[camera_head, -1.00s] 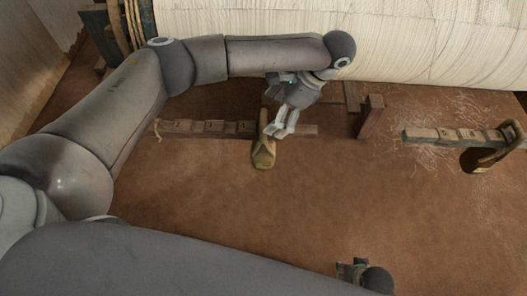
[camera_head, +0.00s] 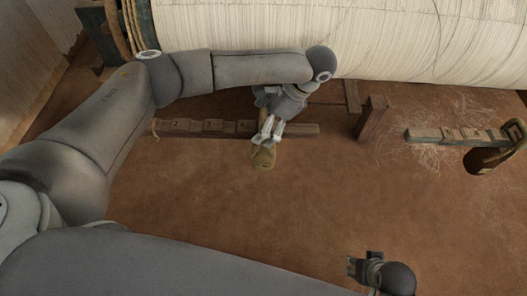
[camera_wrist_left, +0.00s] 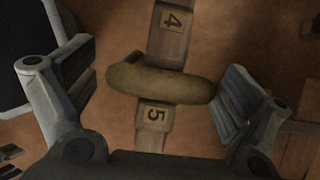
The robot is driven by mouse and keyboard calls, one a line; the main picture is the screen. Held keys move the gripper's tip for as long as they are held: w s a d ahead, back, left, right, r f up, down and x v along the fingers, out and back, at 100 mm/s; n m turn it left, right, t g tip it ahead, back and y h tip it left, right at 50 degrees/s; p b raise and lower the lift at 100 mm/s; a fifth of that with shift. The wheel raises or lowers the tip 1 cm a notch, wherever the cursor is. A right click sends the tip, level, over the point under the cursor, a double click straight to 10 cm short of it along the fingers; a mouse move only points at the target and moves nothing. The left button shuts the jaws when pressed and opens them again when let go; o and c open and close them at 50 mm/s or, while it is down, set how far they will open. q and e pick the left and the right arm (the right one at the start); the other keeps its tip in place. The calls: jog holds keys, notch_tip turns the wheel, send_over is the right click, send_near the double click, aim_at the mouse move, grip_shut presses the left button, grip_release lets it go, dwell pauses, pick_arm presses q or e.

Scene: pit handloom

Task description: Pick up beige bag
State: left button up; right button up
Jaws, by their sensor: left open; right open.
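The beige bag (camera_head: 263,159) hangs by a loop from the wooden bar in the middle of the head view; its upper part is hidden behind my left gripper (camera_head: 268,138). In the left wrist view the bag's rounded olive-beige top (camera_wrist_left: 165,83) lies across the bar between the labels 4 and 5. My right gripper (camera_head: 362,264) is open and empty at the lower right of the head view, far from the bag.
The notched wooden bar (camera_head: 205,126) runs left to right under my left gripper. A wooden post (camera_head: 373,118) stands to its right. A second bar (camera_head: 450,134) holds a darker bag (camera_head: 487,158). The large white roll (camera_head: 400,40) fills the back. The brown floor in front is clear.

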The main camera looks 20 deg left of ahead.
aim_at(261, 115)
pick_arm(q)
jog(key=shift+c, duration=0.3)
jog(key=c, duration=1.7)
jog(key=shift+c, duration=0.2)
jog(key=shift+r, duration=0.15)
jog(key=shift+r, duration=0.5)
jog(key=shift+r+p, duration=0.75)
jog(key=shift+r, duration=0.5)
jog(key=shift+s+d, duration=0.25)
jog(key=shift+d, duration=0.4)
jog(key=s+d+p, duration=0.1)
jog(key=s+d, duration=0.2)
jog(key=d, duration=0.4)
jog(key=s+d+p, duration=0.1)
jog(key=s+d, duration=0.3)
jog(key=d, duration=0.4)
jog(key=shift+p, duration=0.4)
pick_arm(e)
jog(key=s+f+g, duration=0.1)
jog(key=s+f, duration=0.4)
jog(key=f, duration=0.8)
jog(key=shift+s+d+f, duration=0.15)
jog(key=shift+d+f, duration=0.15)
